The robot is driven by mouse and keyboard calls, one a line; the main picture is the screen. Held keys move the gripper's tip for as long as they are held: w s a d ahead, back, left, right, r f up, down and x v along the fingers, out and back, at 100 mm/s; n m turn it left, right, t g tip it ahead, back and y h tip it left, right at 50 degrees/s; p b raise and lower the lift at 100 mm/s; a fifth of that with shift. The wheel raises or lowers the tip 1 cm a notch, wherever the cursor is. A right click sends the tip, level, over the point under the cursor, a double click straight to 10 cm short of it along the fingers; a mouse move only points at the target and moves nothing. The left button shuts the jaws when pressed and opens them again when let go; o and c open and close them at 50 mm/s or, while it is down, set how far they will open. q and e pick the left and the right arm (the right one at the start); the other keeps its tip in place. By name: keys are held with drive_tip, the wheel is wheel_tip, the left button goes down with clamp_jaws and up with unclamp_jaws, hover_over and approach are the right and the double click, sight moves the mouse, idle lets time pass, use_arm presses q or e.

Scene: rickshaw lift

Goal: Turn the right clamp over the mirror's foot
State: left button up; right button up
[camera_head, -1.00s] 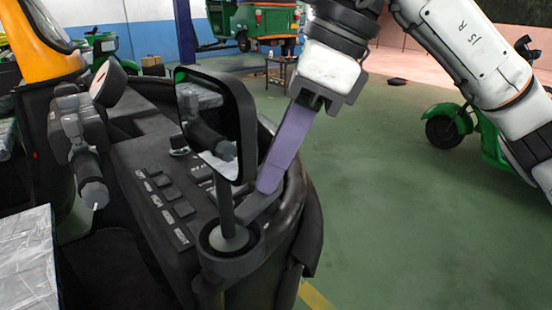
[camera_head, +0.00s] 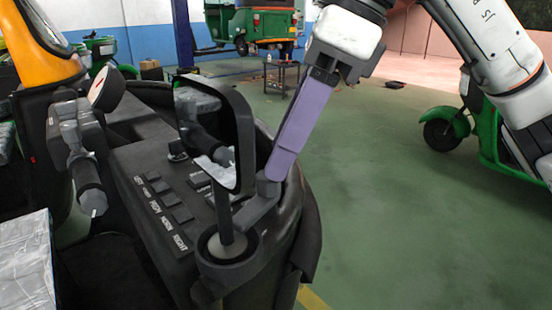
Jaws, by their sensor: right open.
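The black mirror (camera_head: 243,150) stands upright on its stem, and its round grey foot (camera_head: 227,246) sits at the corner of the dark dashboard. The right clamp (camera_head: 258,212), a grey arm with a raised end block, lies beside the foot, on its far right side. My right gripper (camera_head: 274,178) comes down from above with a long purple finger, its tip at the clamp's end block. Whether they touch is hard to tell. The second finger is hidden behind the first. The gripper is open. My left gripper is out of view.
The dashboard has labelled black switches (camera_head: 168,200) left of the mirror. A grey handlebar grip (camera_head: 84,170) and a silver package (camera_head: 26,270) are at the left. A green vehicle (camera_head: 480,125) stands at the right. The green floor (camera_head: 400,220) between is clear.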

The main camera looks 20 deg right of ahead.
drive_tip(key=v, duration=0.6)
drive_tip(key=shift+r+p, duration=0.2)
drive_tip(key=shift+p, duration=0.15)
drive_tip(key=shift+d, duration=0.1)
